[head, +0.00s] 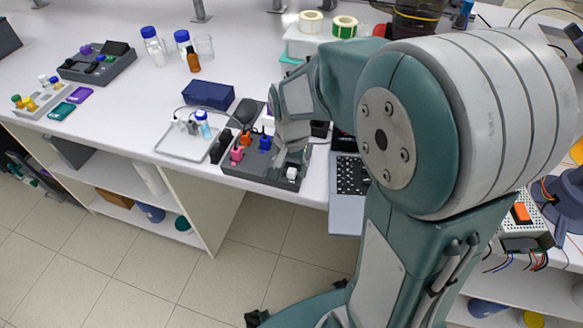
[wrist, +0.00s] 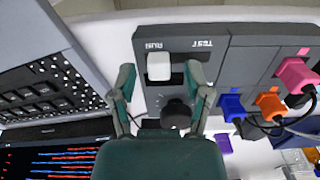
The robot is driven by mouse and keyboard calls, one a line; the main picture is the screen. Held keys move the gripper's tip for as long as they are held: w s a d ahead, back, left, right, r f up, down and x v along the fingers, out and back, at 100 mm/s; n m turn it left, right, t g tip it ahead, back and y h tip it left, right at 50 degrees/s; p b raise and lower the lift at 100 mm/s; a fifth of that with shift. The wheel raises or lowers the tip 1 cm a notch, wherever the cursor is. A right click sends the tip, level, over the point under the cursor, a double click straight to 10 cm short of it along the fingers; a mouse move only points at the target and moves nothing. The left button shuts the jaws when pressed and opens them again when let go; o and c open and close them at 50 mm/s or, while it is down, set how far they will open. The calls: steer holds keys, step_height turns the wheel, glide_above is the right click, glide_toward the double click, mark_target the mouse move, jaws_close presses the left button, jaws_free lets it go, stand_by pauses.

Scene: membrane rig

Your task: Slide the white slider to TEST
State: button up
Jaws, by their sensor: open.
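The white slider (wrist: 159,66) stands in a dark slot on the grey rig (wrist: 240,62), below the RUN label at the slot's left end in the wrist view. The TEST label (wrist: 203,42) is to its right. In the head view the slider (head: 292,173) is at the right end of the rig's front. My gripper (wrist: 161,84) is open and points at this panel, with one finger to either side of the slider. It is empty; I cannot tell whether either finger touches the slider. In the head view my gripper (head: 290,150) is over the rig's right part.
A black knob (wrist: 176,113) sits close by on the same panel. Blue (wrist: 231,106), orange (wrist: 270,103) and pink (wrist: 297,73) plugs with cables stand to the right. A laptop (wrist: 45,95) lies to the left. A tray with bottles (head: 188,142) is left of the rig.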

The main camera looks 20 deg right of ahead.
steer(key=shift+f, duration=0.35)
